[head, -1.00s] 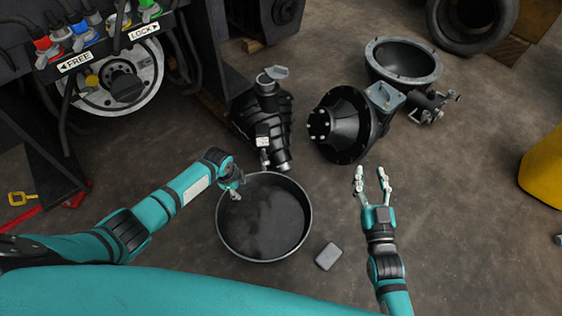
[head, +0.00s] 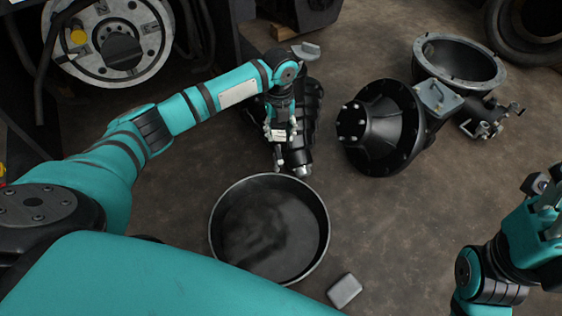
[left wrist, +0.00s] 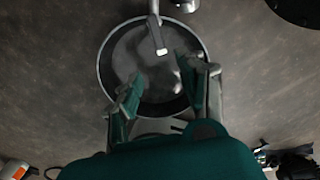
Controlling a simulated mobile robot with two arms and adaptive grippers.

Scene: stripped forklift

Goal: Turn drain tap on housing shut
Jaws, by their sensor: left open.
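The black ribbed housing (head: 312,105) lies on the floor in the head view, partly hidden behind my left arm. In the left wrist view, what looks like the tap's grey lever with a pale end (left wrist: 157,35) reaches over the pan, just beyond the fingertips. My left gripper (head: 280,132) points down at the housing's near end; it also shows in the left wrist view (left wrist: 163,76), with its fingers apart and nothing between them. I cannot tell whether it touches the tap. My right gripper (head: 545,197) is at the right edge, partly cut off; its finger opening is unclear.
A round black drain pan (head: 325,235) stands below the housing's near end. A grey block (head: 344,290) lies beside it. A black flanged housing (head: 380,130) and a grey bell-shaped casing (head: 490,65) lie to the right.

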